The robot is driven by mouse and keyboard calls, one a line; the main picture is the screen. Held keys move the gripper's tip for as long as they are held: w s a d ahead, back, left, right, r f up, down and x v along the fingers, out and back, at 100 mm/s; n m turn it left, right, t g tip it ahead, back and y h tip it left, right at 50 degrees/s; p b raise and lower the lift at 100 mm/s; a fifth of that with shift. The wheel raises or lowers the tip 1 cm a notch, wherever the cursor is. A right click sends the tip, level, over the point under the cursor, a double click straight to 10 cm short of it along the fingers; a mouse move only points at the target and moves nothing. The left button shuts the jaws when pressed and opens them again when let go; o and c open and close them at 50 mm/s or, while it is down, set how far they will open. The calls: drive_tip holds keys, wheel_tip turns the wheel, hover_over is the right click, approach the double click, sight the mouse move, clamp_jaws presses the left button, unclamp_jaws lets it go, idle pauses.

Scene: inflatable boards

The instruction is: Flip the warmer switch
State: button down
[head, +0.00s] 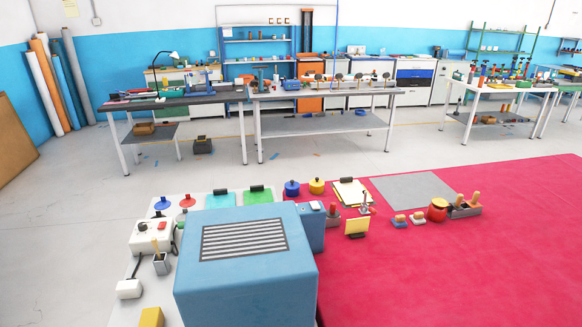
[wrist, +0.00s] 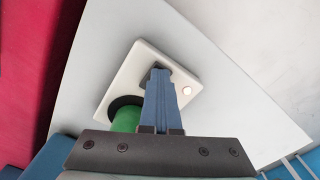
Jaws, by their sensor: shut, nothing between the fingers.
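In the wrist view a white plate (wrist: 140,62), apparently the warmer's switch panel, lies tilted on a light grey surface. It bears a small pale round lamp or button (wrist: 186,91). A dark piece, possibly the switch, shows at my fingertips and is mostly covered by them. My gripper (wrist: 158,75) is shut and empty, its blue fingers together over the plate; I cannot tell whether they touch it. A green cylinder with a black rim (wrist: 125,118) stands left of the fingers. My gripper cannot be made out in the head view.
In the head view a large blue box with a striped grille (head: 245,284) fills the front. A white control box (head: 150,235) stands left of it. Small pots, boards and blocks line the area behind. The red mat (head: 470,275) is largely bare at right.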

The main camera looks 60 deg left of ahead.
drive_tip(key=shift+r+p, duration=3.5)
drive_tip(key=shift+p, duration=0.3)
drive_tip(key=shift+f, duration=0.1)
